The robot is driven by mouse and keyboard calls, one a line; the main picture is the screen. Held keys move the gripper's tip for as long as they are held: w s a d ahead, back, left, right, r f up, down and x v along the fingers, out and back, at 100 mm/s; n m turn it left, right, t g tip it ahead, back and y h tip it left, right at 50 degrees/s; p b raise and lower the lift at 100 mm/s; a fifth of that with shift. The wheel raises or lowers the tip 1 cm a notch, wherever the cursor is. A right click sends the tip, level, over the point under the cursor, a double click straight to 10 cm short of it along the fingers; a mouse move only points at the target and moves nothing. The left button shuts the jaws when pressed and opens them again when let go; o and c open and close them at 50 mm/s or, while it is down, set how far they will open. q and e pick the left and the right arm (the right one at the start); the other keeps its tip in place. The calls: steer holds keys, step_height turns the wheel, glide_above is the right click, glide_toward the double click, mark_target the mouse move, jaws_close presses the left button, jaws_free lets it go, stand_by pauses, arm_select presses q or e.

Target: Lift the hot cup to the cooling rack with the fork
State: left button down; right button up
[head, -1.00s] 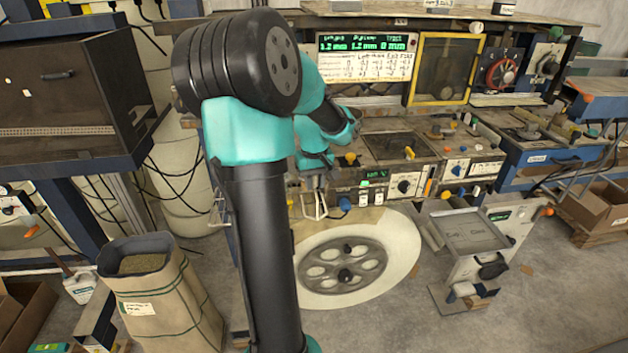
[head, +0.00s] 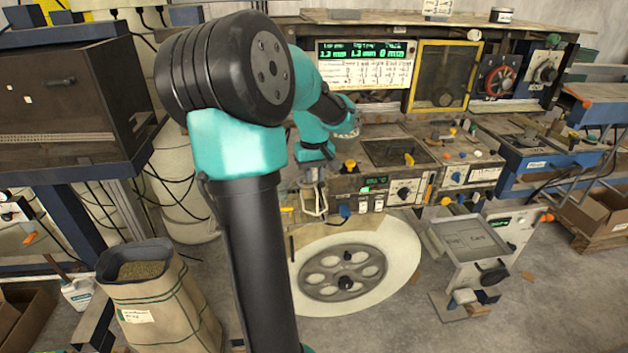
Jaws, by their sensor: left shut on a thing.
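My left gripper (head: 314,212) hangs at the front edge of the workbench, left of the small green readout. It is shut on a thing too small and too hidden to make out. A pale looped shape shows at its fingers. My dark and teal left arm covers the area to its left. I cannot pick out the hot cup, the fork or the cooling rack with certainty. My right gripper is not in view.
The workbench (head: 440,142) carries knobs, a lit display (head: 365,62) and a yellow-framed window (head: 444,74). A spoked wheel (head: 343,272) lies on a pale disc below. A sack (head: 165,305) stands front left.

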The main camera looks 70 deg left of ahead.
arm_select(q)
steer(key=shift+r, duration=1.3)
